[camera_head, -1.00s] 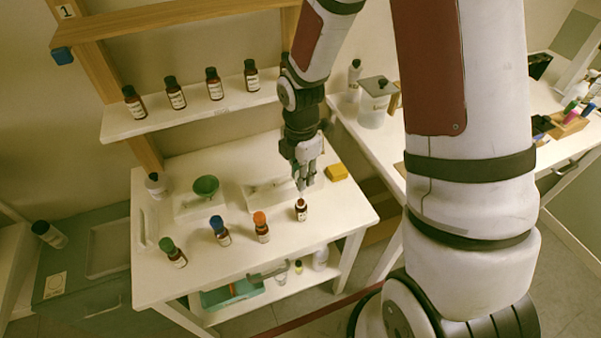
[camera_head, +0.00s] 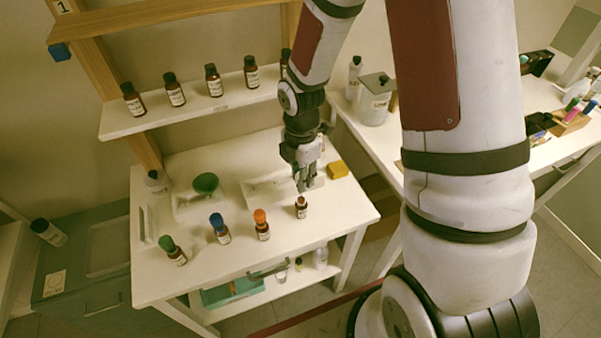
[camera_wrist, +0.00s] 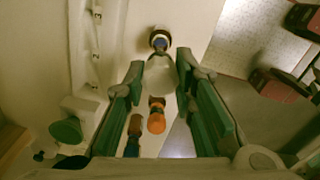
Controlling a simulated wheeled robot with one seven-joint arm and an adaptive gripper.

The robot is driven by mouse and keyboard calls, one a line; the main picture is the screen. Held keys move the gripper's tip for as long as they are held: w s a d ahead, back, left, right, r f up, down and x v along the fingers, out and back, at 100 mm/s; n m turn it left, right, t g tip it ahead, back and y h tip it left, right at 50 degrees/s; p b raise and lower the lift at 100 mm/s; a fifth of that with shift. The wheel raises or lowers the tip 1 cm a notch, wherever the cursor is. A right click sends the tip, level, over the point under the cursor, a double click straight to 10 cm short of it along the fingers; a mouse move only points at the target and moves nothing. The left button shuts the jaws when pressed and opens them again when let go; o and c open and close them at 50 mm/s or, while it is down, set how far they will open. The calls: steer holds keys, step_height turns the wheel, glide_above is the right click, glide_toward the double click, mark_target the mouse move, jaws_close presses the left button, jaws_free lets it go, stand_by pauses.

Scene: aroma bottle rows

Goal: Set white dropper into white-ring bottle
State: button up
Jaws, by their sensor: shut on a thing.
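The white-ring bottle (camera_head: 301,208), small and brown with a white label, stands upright at the right end of the front row on the white table. In the wrist view its round top (camera_wrist: 160,39) shows a pale ring around a dark middle, just beyond my fingertips. My gripper (camera_head: 304,187) points down right above this bottle. It is shut on the white dropper (camera_wrist: 163,76), a pale shape between the green fingers. The dropper's lower end is mostly hidden, so I cannot tell whether it is inside the neck.
Bottles with orange (camera_head: 260,216), blue (camera_head: 217,221) and green (camera_head: 166,243) tops stand to the left in the row. Several brown bottles stand on the shelf (camera_head: 190,112) above. The front table edge is clear.

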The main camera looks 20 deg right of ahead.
mark_target(301, 198)
steer(key=shift+f+b, duration=0.55)
steer(key=shift+f, duration=1)
steer(key=shift+f, duration=0.25)
steer(key=shift+f+b, duration=0.6)
steer(key=shift+f, duration=0.6)
steer(key=o, duration=0.7)
steer(key=shift+r, duration=0.1)
steer(key=shift+r+p, duration=1.95)
steer(key=shift+r, duration=1.45)
